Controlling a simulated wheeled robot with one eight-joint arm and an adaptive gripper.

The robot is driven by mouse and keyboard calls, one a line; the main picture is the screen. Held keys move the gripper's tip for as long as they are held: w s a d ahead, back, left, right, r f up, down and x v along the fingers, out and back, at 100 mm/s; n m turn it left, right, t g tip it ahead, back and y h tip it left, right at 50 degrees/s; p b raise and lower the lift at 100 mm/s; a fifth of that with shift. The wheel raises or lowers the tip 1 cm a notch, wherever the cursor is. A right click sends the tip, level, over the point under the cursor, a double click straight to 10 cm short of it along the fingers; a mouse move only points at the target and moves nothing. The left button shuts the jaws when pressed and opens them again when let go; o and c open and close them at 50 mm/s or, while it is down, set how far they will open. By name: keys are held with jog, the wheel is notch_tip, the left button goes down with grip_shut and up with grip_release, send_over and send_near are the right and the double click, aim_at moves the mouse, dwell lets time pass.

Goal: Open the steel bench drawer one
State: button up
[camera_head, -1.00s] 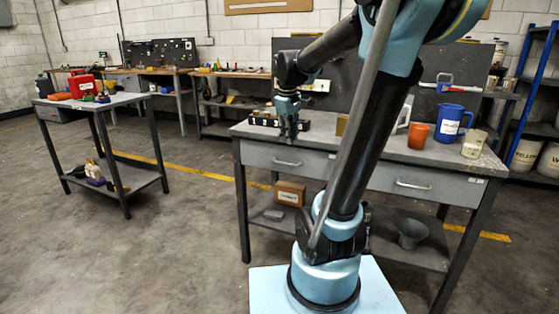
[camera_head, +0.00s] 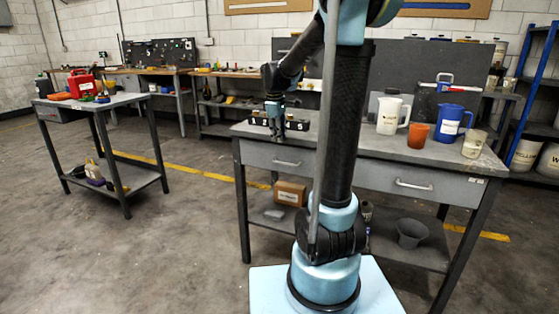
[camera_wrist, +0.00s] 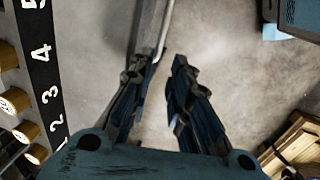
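The steel bench (camera_head: 345,145) has two grey drawers, and both look shut. The left drawer (camera_head: 262,158) has a bar handle (camera_head: 288,163), and the right drawer (camera_head: 448,189) has another (camera_head: 413,184). I cannot tell which is drawer one. My gripper (camera_head: 275,139) points down near the bench's front edge, above and slightly left of the left handle. In the wrist view my gripper (camera_wrist: 166,62) is open and empty, its two dark fingers apart. A pale handle bar (camera_wrist: 164,30) lies just beyond the left fingertip; I cannot tell whether they touch.
A numbered rack (camera_head: 297,125) stands on the bench behind my gripper; its number strip (camera_wrist: 46,90) fills the wrist view's left. A white jug (camera_head: 390,115), orange cup (camera_head: 418,135) and blue jug (camera_head: 450,122) stand right. Floor in front is clear.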

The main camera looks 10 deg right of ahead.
aim_at(280, 158)
jog(key=f, duration=0.4)
jog(key=w+f, duration=0.1)
jog(key=f, duration=0.2)
jog(key=w+d+f, duration=0.1)
jog(key=f, duration=0.3)
jog(key=shift+f, duration=0.3)
grip_shut()
